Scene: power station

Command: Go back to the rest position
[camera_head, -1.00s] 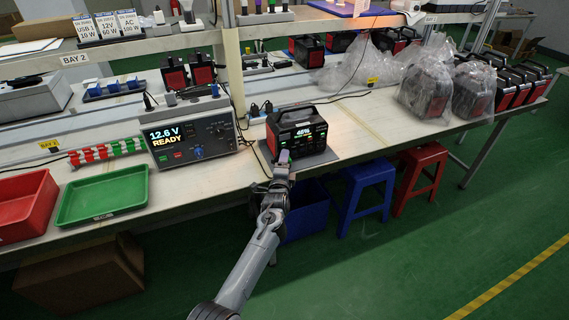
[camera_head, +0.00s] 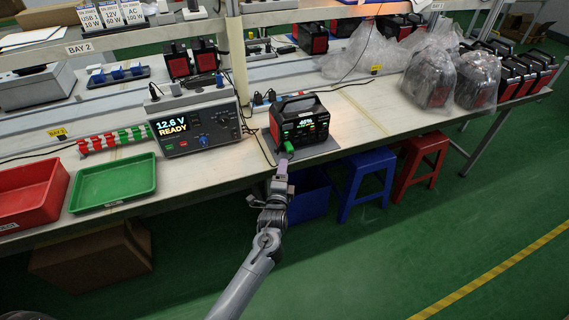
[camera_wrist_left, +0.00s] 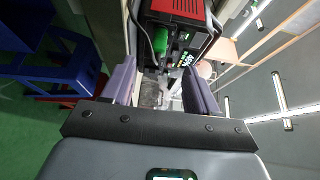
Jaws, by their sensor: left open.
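The power station (camera_head: 298,121), black and red with a lit display, stands on a grey mat (camera_head: 322,149) at the bench's front edge. A green plug (camera_head: 291,147) sits at its front face. In the left wrist view the power station (camera_wrist_left: 178,12) is at the top, with the green plug (camera_wrist_left: 160,40) beside its display. My left gripper (camera_head: 282,165) is just in front of the power station, below the plug and apart from it. In the wrist view my left gripper (camera_wrist_left: 159,88) has its two purple-grey fingers spread with nothing held between them. My right gripper is not in view.
A bench supply reading READY (camera_head: 196,124) stands left of the power station. A green tray (camera_head: 113,204) and a red bin (camera_head: 30,193) are further left. Blue (camera_head: 366,178) and red (camera_head: 424,157) stools and a blue bin (camera_head: 308,196) are under the bench. The floor in front is clear.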

